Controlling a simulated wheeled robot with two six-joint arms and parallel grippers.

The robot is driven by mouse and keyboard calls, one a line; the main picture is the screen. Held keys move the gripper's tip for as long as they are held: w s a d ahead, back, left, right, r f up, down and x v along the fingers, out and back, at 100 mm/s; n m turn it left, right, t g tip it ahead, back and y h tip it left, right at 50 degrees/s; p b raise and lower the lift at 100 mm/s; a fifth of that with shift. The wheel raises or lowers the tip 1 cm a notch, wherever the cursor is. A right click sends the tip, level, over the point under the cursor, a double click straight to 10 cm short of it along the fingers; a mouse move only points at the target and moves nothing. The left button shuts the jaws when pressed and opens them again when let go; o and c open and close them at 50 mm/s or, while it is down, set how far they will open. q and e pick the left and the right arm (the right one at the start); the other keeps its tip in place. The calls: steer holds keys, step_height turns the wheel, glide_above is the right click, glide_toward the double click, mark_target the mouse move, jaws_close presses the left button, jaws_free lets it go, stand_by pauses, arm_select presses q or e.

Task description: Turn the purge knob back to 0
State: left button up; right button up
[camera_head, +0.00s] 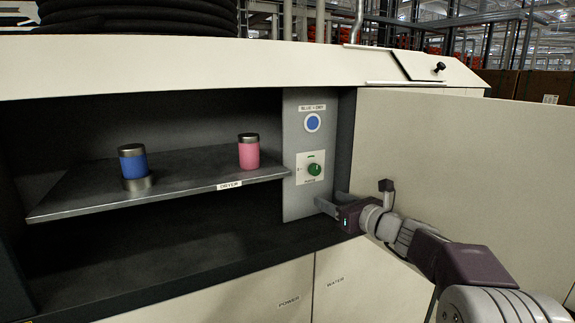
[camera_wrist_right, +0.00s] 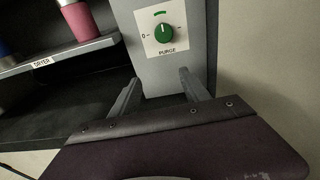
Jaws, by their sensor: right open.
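The purge knob (camera_head: 314,169) is a round green knob on a white plate, on a grey panel inside the cabinet. In the right wrist view the knob (camera_wrist_right: 165,33) has a light pointer mark that appears to point up towards a green arc. The 0 mark is at the left of the plate and the word PURGE is below. My right gripper (camera_head: 328,202) is open and empty, below the knob and apart from it. In the right wrist view its two fingers (camera_wrist_right: 159,80) are spread below the plate. My left gripper is not in view.
A blue button (camera_head: 312,122) sits above the knob. A shelf labelled DRYER (camera_head: 80,198) left of the panel carries a blue canister (camera_head: 132,163) and a pink canister (camera_head: 249,154). A pale door or wall (camera_head: 440,150) stands close on the right.

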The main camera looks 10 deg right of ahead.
steer(key=m+t, duration=0.2)
glide_toward(317, 172)
steer(key=p+x, duration=0.2)
steer(key=x, duration=0.2)
steer(key=p+x, duration=0.2)
steer(key=x, duration=0.3)
steer(key=shift+s+r+p, duration=0.1)
steer(key=shift+r+p, duration=0.1)
steer(key=shift+p, duration=0.1)
steer(key=shift+w+a+f, duration=0.1)
steer(key=shift+w+f, duration=0.05)
steer(key=shift+w, duration=0.2)
steer(key=shift+s, duration=0.1)
jaws_close()
